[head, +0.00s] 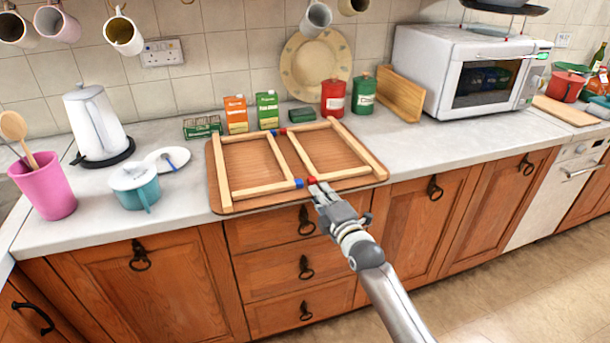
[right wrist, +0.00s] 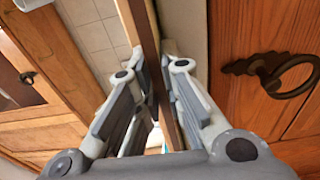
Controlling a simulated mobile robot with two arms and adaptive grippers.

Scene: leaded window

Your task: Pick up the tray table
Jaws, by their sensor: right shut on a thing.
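The tray table (head: 265,207) lies flat on the counter, a brown wooden board with pale wooden bars on top and red and blue joints. My right gripper (head: 317,188) is at the middle of its front edge, beside a red joint. In the right wrist view a thin wooden edge of the tray table (right wrist: 145,30) runs between the fingers of the right gripper (right wrist: 160,80), which is shut on it. The fingertips partly hide the edge there. My left gripper does not show.
A teal pot (head: 134,186) and a white kettle (head: 95,125) stand to the left, with a pink utensil holder (head: 45,190). Cartons (head: 267,110) and canisters (head: 333,98) stand close behind the board. A microwave (head: 465,75) is at the right. Counter is clear right of the board.

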